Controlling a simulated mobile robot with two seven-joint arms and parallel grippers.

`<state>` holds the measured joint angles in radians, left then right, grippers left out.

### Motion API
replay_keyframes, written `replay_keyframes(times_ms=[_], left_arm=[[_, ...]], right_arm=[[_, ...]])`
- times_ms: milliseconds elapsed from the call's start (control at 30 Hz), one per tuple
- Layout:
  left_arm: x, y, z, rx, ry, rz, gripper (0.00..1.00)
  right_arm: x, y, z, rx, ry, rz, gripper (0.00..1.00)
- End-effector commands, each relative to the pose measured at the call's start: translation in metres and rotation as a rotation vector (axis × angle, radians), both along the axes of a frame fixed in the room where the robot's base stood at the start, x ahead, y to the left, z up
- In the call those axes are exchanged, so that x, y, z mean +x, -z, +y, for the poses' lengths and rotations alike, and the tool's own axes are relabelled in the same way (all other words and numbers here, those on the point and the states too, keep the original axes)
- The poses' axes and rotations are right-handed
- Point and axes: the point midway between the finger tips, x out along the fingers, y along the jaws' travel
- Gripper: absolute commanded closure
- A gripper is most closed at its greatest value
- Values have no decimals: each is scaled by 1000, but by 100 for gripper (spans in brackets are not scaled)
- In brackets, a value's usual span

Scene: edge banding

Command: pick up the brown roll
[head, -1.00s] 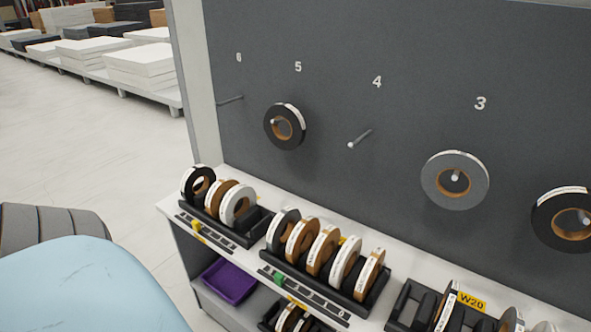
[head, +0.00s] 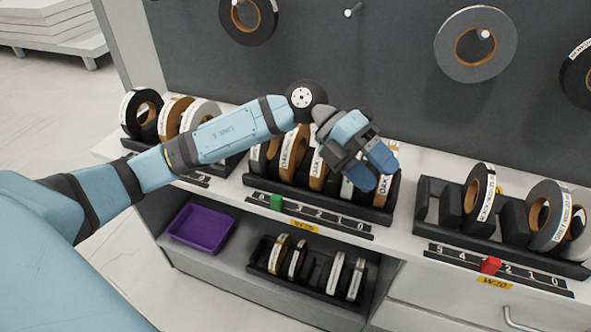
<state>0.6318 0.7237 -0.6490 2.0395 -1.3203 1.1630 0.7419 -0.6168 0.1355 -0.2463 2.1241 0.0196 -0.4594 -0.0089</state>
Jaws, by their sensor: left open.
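Several brown rolls stand upright in the black racks. In the middle rack, one brown roll (head: 295,150) and another brown roll (head: 318,172) stand left of my left gripper. A further brown roll (head: 393,190) shows at the rack's right end. Another brown roll (head: 174,117) stands in the left rack. My left gripper (head: 372,168) is open above the right part of the middle rack (head: 320,202), and its fingers hide some of the rolls there. I cannot tell whether it touches any roll. My right gripper is not in view.
A grey roll (head: 476,44) and black rolls hang on pegs on the dark back panel. The right rack (head: 430,206) holds black and grey rolls. A lower shelf holds a purple tray (head: 201,228) and a small rack with several rolls.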

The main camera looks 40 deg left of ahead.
Motion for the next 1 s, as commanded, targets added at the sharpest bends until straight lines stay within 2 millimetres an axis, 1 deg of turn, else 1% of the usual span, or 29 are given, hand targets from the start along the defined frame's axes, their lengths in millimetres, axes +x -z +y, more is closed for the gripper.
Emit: replay_keyframes(times_ms=[33, 67, 100, 167, 200, 267, 300, 400, 433, 500, 533, 633, 667, 900, 1000], left_arm=[[11, 15, 21, 159, -8, -67, 44], [17, 18, 34, 255, -21, -96, 44], [26, 20, 53, 378, -50, -130, 44], [38, 19, 83, 552, -111, -175, 44], [45, 16, 104, 658, -162, -200, 44], [54, 8, 133, 797, -244, -228, 44], [58, 1, 151, 875, -302, -243, 44], [63, -16, 186, 1021, -427, -264, 44], [64, -20, 194, 1052, -457, -267, 44], [64, -28, 208, 1105, -513, -271, 44], [64, -30, 212, 1119, -529, -272, 44], [67, -27, 219, 1144, -555, -271, 44], [69, -23, 220, 1146, -557, -270, 44], [86, 22, 224, 1145, -554, -268, 44], [92, 34, 225, 1143, -554, -270, 44]], right_arm=[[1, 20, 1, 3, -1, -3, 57], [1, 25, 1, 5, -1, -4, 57], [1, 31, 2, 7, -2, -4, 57], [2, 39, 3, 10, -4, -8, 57], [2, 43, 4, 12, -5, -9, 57], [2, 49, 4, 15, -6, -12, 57], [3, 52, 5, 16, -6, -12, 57], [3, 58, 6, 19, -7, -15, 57], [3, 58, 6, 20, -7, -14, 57], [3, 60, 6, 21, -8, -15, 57], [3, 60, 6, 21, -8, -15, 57], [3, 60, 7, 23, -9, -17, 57], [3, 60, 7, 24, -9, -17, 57], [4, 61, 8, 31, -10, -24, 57], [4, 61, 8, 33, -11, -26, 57]])
